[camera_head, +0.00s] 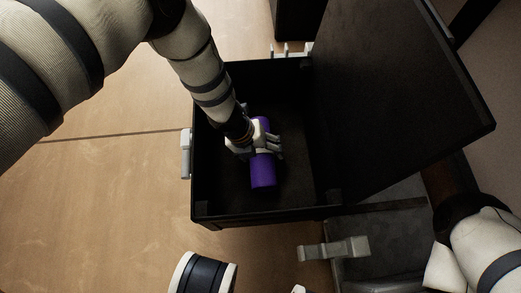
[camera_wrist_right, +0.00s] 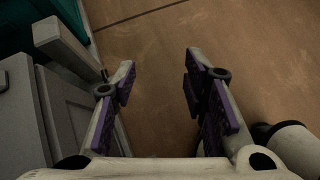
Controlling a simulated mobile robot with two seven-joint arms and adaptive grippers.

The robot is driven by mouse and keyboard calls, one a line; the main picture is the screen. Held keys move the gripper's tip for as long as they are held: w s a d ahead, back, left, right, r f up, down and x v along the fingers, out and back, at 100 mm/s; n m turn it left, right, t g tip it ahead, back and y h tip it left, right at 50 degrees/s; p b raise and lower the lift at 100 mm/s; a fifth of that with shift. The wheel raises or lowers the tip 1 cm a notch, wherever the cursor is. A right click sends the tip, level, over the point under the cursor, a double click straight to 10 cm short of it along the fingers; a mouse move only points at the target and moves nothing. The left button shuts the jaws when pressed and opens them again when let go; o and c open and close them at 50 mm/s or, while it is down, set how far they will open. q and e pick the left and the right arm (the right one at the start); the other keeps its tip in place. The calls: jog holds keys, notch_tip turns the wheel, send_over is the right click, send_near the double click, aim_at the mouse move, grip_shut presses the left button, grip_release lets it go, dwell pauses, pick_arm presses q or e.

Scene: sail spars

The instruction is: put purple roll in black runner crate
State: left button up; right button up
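The purple roll (camera_head: 263,172) is inside the black runner crate (camera_head: 264,214), over its floor near the middle. The crate is open at the top. My left gripper (camera_head: 264,146) reaches down into the crate from the upper left, with its fingers closed around the middle of the roll. Both ends of the roll show past the fingers; whether it touches the crate floor is hard to tell. My right gripper (camera_wrist_right: 160,85) is open and empty in the right wrist view, with purple pads on its fingers and bare floor between them.
The crate's black lid (camera_head: 400,85) stands open to the right. A light latch (camera_head: 186,153) sits on the crate's left side. A grey handle (camera_head: 335,248) is below the crate; grey cabinet panels (camera_wrist_right: 75,105) are left of my right gripper. Wooden floor at left is clear.

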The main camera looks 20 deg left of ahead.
pick_arm(q)
jog(key=p+v, duration=0.5)
jog(key=v, duration=0.7)
jog(key=shift+r, duration=0.2)
pick_arm(e)
jog(key=w+r, duration=0.1)
jog(key=w+r+t, duration=0.1)
jog(key=r, duration=0.1)
jog(key=shift+a+r, duration=0.1)
jog(key=shift+r, duration=0.05)
